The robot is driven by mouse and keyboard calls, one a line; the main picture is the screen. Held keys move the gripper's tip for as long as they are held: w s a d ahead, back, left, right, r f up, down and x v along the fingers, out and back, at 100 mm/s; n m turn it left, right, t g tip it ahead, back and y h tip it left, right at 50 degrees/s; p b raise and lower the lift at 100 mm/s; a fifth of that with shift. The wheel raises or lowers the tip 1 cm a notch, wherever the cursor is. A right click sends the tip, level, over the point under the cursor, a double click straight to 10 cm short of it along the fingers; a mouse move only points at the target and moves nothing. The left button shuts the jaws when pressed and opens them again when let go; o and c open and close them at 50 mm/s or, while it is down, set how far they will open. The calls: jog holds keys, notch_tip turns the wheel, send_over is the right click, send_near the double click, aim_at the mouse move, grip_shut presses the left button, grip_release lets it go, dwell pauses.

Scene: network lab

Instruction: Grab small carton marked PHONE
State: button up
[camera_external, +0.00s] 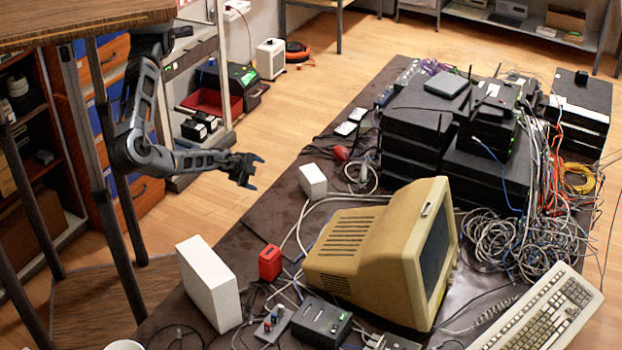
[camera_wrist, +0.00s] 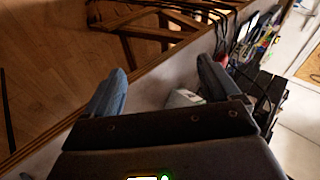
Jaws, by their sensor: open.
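A small white carton (camera_external: 313,180) stands on the dark table in the external view, behind the beige monitor. A larger white box (camera_external: 208,284) stands upright at the table's near left edge. I cannot read PHONE on either one. My gripper (camera_external: 254,172) is open and empty, to the left of the small carton and apart from it, pointing toward it. In the wrist view my gripper (camera_wrist: 162,68) shows two spread fingers. A pale object (camera_wrist: 183,98) shows beside the right finger, partly hidden by the gripper body; it may be the small carton.
The beige monitor (camera_external: 375,255), a red item (camera_external: 270,262) and loose cables crowd the table (camera_external: 225,252) in front of the small carton. Stacked black devices (camera_external: 420,115) stand behind it to the right. Open floor (camera_external: 215,195) lies left of the table.

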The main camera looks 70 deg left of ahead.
jog(key=w+d+r+m+h, duration=0.1)
jog(key=w+d+r, duration=0.4)
jog(key=w+d, duration=0.2)
jog(key=m+g+h, duration=0.3)
jog(key=m, duration=0.1)
send_near(313, 173)
jog(key=f, duration=0.1)
jog(key=w+d+f, duration=0.1)
jog(key=f, duration=0.1)
jog(key=d+f+p, duration=0.1)
jog(key=f, duration=0.1)
jog(key=shift+w+d+f, duration=0.15)
jog(key=shift+w+d, duration=0.05)
jog(key=shift+w, duration=0.15)
jog(key=a+m+g, duration=0.1)
jog(key=w+a+m+g+h, duration=0.1)
jog(key=g, duration=0.1)
jog(key=shift+w+a+r, duration=0.2)
jog(key=shift+w+r, duration=0.1)
jog(key=shift+r, duration=0.05)
jog(key=shift+a+r+m+g, duration=0.15)
jog(key=shift+a+m+g, duration=0.25)
jog(key=shift+g, duration=0.3)
jog(key=shift+w+f, duration=0.15)
jog(key=shift+f, duration=3.7)
jog(key=shift+c, duration=0.3)
